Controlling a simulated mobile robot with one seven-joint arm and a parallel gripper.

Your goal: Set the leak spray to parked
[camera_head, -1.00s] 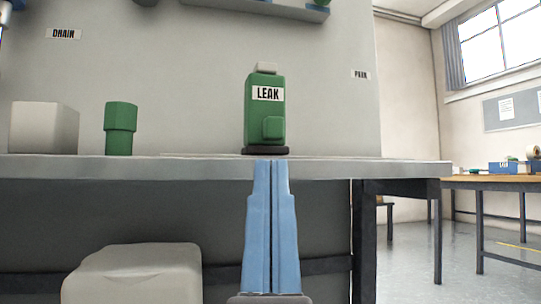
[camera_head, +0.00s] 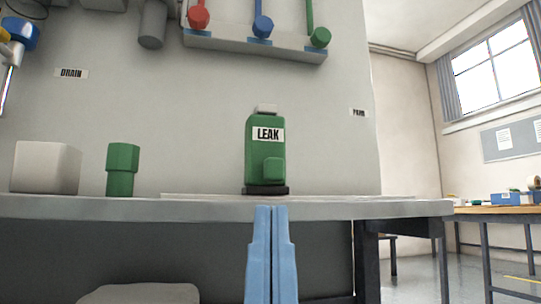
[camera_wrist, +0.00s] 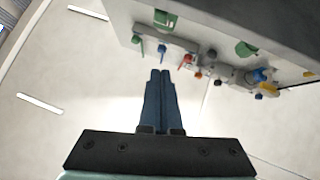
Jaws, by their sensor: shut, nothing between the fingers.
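The leak spray (camera_head: 265,160) is a green bottle with a white LEAK label and a grey cap. It stands upright on a dark round base on the grey bench, near the middle of the head view. My gripper (camera_head: 270,210) has two blue fingers held together with nothing between them. In the wrist view my gripper (camera_wrist: 160,75) is also closed, pointing toward the panel. A PARK label (camera_head: 359,113) is on the wall panel to the right.
A white block (camera_head: 45,167) and a green cylinder (camera_head: 122,170) stand on the bench (camera_head: 330,207) at left. Above, a rail (camera_head: 240,45) carries red, blue and green handles. A DRAIN label (camera_head: 71,73) is at upper left. The bench right of the bottle looks clear.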

